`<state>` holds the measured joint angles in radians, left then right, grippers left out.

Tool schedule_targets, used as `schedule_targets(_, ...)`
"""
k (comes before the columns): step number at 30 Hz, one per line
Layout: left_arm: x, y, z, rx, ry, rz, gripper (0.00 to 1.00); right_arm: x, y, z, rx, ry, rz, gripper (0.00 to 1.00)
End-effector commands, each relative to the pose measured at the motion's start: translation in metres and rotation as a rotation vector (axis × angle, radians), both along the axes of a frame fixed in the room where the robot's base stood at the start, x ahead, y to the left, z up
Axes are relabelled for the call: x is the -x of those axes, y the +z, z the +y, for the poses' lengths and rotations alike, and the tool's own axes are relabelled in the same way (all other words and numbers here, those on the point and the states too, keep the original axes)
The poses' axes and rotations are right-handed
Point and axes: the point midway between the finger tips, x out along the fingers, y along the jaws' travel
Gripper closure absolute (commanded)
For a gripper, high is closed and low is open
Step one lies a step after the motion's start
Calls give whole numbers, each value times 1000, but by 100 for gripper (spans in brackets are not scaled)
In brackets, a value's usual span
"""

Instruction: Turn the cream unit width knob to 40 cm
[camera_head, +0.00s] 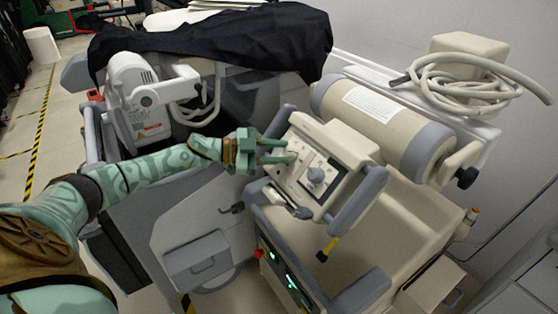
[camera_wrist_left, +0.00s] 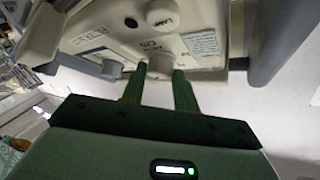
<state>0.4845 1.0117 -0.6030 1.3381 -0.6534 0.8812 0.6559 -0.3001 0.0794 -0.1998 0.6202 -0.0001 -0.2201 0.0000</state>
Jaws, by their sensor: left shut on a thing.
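The cream unit's control head (camera_head: 335,143) faces me in the head view, with a pale panel and grey side handles. My left gripper (camera_head: 288,152) reaches it from the left, its two green fingers at the panel's left part. In the left wrist view my left gripper (camera_wrist_left: 163,84) has one finger on each side of a cream knob (camera_wrist_left: 160,67) and is shut on it. The scale markings are too small to read. My right gripper is not in view.
A cream cylinder (camera_head: 375,117) with grey ends lies behind the control head, with a coiled hose (camera_head: 455,80) beyond. A cart under a black cover (camera_head: 225,40) stands at the back left. Grey handles (camera_head: 358,200) flank the panel.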

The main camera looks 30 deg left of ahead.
Motion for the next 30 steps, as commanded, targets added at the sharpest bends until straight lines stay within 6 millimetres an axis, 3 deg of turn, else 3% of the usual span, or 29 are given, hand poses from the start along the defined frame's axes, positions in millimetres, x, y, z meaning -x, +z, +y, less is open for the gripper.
schedule_targets(3,-3,-3,2,-78,-72,-33,93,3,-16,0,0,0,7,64)
schedule_targets(12,-7,2,4,-254,-245,-106,93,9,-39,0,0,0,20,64)
schedule_targets(30,-9,7,3,-414,-406,-172,93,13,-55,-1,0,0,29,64)
